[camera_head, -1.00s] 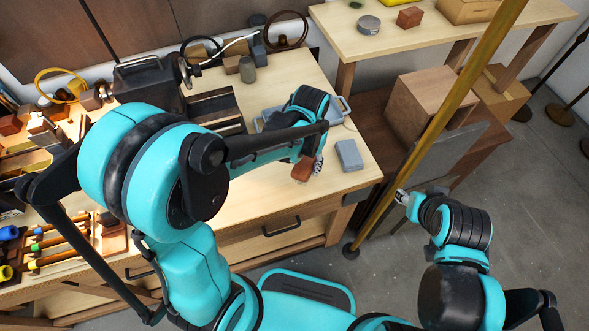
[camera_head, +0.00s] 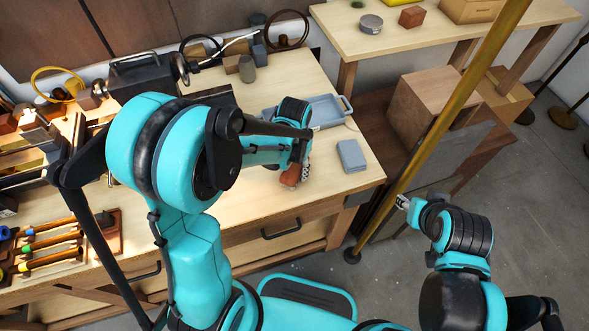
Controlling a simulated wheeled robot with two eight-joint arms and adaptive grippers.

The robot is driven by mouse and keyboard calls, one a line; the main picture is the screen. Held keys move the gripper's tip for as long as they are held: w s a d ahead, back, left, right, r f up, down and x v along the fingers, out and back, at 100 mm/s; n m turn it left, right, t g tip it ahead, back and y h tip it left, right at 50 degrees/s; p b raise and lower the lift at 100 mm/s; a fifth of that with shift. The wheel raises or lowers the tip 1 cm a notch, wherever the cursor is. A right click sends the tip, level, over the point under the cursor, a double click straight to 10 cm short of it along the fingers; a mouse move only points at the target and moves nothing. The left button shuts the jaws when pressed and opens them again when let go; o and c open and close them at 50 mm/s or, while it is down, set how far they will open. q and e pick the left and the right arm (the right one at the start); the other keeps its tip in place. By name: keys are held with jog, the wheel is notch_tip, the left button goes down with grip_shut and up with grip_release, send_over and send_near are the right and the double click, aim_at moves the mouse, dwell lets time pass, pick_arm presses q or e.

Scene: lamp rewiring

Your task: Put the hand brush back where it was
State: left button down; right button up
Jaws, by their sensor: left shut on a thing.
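My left gripper (camera_head: 304,172) is over the front right part of the workbench (camera_head: 250,195), mostly hidden by its own wrist. It is shut on the hand brush, of which a reddish-brown part (camera_head: 291,177) shows just below and left of the fingers. I cannot tell whether the brush touches the bench top. My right gripper (camera_head: 403,201) is off the bench, beside the slanting brass pole (camera_head: 432,135). It is small in view, and I cannot tell whether its jaws are open.
A blue-grey block (camera_head: 351,155) lies right of the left gripper. A blue-grey tray (camera_head: 327,111) lies behind it, partly hidden by my wrist. A dark toolbox (camera_head: 143,76) stands at the back left. Screwdrivers (camera_head: 52,243) lie in a rack at the front left. Bare bench top lies behind the tray.

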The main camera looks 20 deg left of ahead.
aim_at(295, 167)
pick_arm(q)
jog(key=c, duration=0.8)
grip_release()
jog(key=shift+f, duration=0.1)
jog(key=shift+c, duration=0.2)
jog(key=shift+r+p, duration=0.25)
jog(key=shift+p, duration=0.05)
notch_tip(295, 167, up, 11)
jog(key=p, duration=0.3)
jog(key=shift+p, duration=0.35)
jog(key=s+a+r+n+t, duration=0.2)
jog(key=s+a+r+t, duration=0.2)
jog(key=s+r+t, duration=0.3)
jog(key=shift+s+a+r, duration=0.25)
jog(key=shift+s+a, duration=0.1)
jog(key=shift+s, duration=1.25)
